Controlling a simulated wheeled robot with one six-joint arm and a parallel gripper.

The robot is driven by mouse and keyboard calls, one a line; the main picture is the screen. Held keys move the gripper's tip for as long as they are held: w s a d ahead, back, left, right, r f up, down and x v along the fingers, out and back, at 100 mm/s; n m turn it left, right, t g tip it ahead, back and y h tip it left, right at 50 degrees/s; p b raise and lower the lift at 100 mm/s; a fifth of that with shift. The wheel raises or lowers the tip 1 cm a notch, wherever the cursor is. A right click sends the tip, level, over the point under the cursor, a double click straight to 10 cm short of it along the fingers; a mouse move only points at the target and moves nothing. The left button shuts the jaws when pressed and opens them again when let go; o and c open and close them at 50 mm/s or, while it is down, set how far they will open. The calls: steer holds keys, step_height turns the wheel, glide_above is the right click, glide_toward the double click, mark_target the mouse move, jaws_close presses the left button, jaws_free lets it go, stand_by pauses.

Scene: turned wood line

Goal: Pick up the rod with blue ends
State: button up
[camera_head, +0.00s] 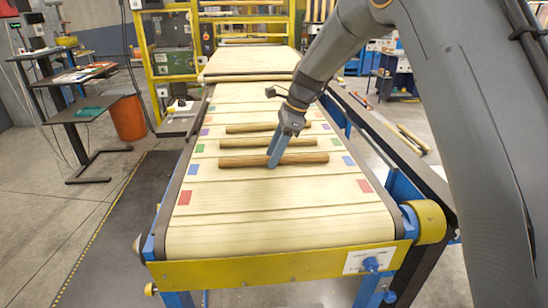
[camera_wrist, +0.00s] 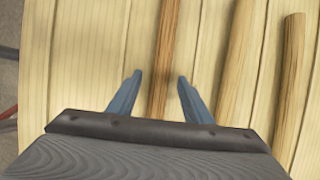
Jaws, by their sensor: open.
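Three plain brown wooden rods lie crosswise on the belt in the head view. The nearest rod (camera_head: 240,161) lies in line with a blue patch (camera_head: 193,168) on the left and another blue patch (camera_head: 348,160) on the right, both on the belt; its own ends look plain wood. My gripper (camera_head: 276,157) is at this rod's middle. In the wrist view the open fingers (camera_wrist: 160,76) stand on either side of one rod (camera_wrist: 166,45), which runs between them. The palm hides part of it. I cannot tell whether the fingers touch it.
The middle rod (camera_head: 240,143) and far rod (camera_head: 245,128) lie close behind; in the wrist view two rods (camera_wrist: 237,65) (camera_wrist: 290,80) lie to the right. Red patches (camera_head: 185,197) mark the belt (camera_head: 270,215) nearer me. An orange bin (camera_head: 128,118) stands left of the conveyor.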

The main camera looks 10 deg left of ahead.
steer(key=shift+f, duration=0.3)
jaws_close()
steer(key=shift+r, duration=0.15)
